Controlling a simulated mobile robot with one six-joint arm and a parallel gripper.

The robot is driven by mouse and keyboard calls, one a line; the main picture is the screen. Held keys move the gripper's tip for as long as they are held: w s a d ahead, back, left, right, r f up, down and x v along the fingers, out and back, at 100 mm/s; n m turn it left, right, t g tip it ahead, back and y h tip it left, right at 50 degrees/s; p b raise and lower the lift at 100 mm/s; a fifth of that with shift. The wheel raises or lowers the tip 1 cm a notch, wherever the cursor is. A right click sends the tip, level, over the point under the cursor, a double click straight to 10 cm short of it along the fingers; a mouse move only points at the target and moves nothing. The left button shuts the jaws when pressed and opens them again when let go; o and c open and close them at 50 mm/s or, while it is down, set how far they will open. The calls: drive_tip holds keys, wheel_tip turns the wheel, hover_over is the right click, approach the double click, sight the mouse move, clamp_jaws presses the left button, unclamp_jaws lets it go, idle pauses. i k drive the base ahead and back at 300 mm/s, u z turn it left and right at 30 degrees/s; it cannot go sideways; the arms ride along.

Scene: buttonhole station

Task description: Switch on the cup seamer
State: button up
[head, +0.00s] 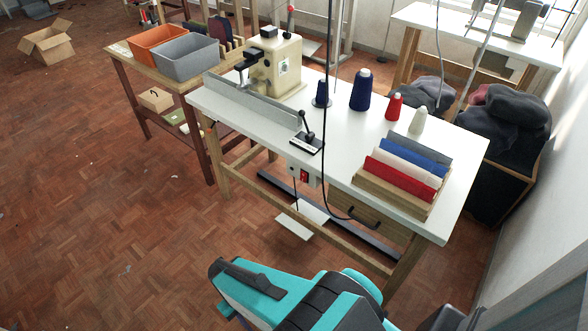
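A cream sewing machine (276,66) with a black top knob and dark front parts stands at the back left of the white worktable (262,128). No label that I can read says whether it is the cup seamer. A small grey box with a red switch (304,175) hangs under the table's front edge. I cannot tell whether the switch is on or off. A black lever on a black plate (307,142) stands on the table above it, tilted. Teal and black parts of my own body show at the bottom. My gripper is not in view.
Several thread cones, including a large blue one (361,91), stand on the table. A wooden rack (393,193) of coloured fabric sits at its right. A black cable hangs in front. A pedal (294,226) lies below.

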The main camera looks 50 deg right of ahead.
sight(303, 178)
drive_tip(key=u, duration=0.85)
drive_tip(key=i, duration=1)
drive_tip(key=u, duration=0.9)
drive_tip(key=k, duration=0.15)
drive_tip(key=z, duration=3.65)
